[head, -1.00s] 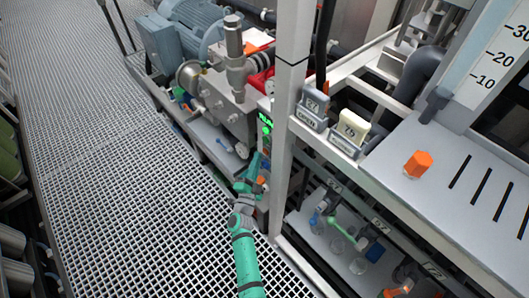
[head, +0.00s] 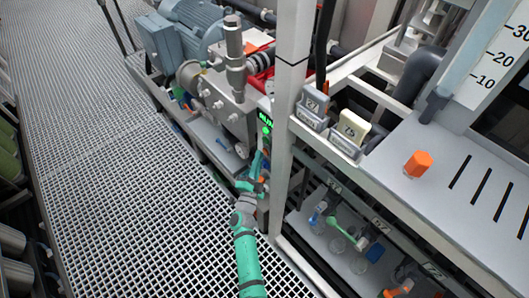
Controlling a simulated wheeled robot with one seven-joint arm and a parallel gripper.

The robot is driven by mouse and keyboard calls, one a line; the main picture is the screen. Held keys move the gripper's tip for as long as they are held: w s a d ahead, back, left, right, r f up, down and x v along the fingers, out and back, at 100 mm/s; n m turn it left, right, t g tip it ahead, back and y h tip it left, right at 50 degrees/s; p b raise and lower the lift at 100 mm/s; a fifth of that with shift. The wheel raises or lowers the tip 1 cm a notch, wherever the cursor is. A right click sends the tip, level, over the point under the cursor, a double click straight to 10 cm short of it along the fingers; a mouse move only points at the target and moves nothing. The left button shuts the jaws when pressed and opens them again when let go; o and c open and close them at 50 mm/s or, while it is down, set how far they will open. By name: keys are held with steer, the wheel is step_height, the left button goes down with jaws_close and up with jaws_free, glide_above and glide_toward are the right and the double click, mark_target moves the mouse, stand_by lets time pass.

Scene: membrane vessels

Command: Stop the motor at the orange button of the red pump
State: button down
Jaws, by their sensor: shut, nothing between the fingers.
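The red pump shows a red part (head: 262,80) behind a grey metal pump body (head: 225,110), with a blue-grey motor (head: 200,30) at its far end. A narrow control box with a lit green display (head: 265,121) stands beside it, against the white post. A green round light glows just under the display. My gripper (head: 262,160) is shut and empty, close in front of the lower part of this box. My green and grey arm reaches up to it from below. The gripper and wrist cover the lower box, so I cannot clearly make out the orange button or any contact.
The white post (head: 290,110) rises just right of my gripper. A grey bench (head: 440,180) with an orange knob (head: 418,164) and labelled blocks (head: 350,135) lies to the right. Small valves sit on a shelf below. The grating floor (head: 120,180) on the left is clear.

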steer(key=shift+w+d, duration=0.25)
steer(key=shift+d, duration=0.1)
stand_by(0.9)
steer(key=shift+s+a, duration=0.5)
steer(key=shift+a, duration=0.2)
steer(key=shift+s+a, duration=0.75)
steer(key=shift+a, duration=0.25)
steer(key=shift+s+a, duration=0.75)
steer(key=shift+a, duration=0.25)
